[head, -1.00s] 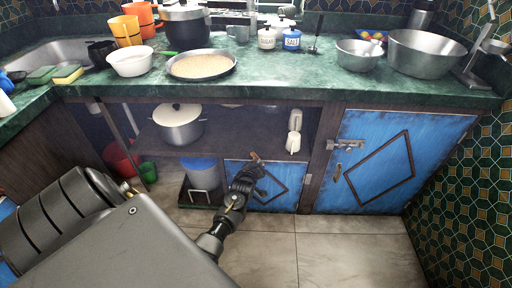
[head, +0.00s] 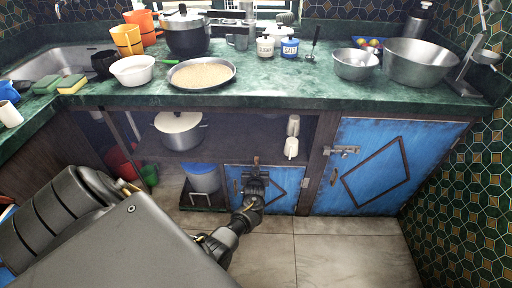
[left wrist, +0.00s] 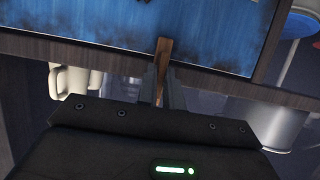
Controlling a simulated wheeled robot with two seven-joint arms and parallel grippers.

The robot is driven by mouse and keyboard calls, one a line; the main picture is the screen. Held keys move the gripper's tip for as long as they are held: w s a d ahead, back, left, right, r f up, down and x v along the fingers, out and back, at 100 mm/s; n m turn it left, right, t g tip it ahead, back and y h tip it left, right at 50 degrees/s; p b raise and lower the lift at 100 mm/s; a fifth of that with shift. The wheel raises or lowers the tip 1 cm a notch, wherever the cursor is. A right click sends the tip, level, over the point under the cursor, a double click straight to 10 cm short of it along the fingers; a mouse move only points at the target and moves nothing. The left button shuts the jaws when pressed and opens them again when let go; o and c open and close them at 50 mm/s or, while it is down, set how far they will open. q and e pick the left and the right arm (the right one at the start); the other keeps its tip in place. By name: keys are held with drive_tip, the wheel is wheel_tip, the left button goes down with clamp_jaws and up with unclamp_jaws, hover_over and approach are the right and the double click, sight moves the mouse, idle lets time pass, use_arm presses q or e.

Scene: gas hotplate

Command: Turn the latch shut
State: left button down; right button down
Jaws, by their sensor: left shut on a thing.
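The latch (head: 256,160) is a small brown wooden piece at the top edge of the small blue door (head: 287,180) in the head view. It stands about upright there. In the left wrist view the latch (left wrist: 163,58) runs across the door's edge onto the dark frame strip. My left gripper (head: 256,175) is shut on the latch, its fingers on either side of it. In the left wrist view the gripper (left wrist: 162,88) hides the latch's near end. The small door looks flush with its frame. My right gripper is out of view.
A larger blue door (head: 375,165) with a metal bolt (head: 343,150) is at the right. A pot (head: 180,132) and a white jug (head: 291,148) stand on the open shelf. The green counter (head: 290,87) overhangs above. The tiled floor (head: 310,250) in front is clear.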

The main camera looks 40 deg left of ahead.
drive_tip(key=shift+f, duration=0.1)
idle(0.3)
use_arm(q)
drive_tip(key=c, duration=1.5)
unclamp_jaws()
drive_tip(key=shift+c, duration=0.2)
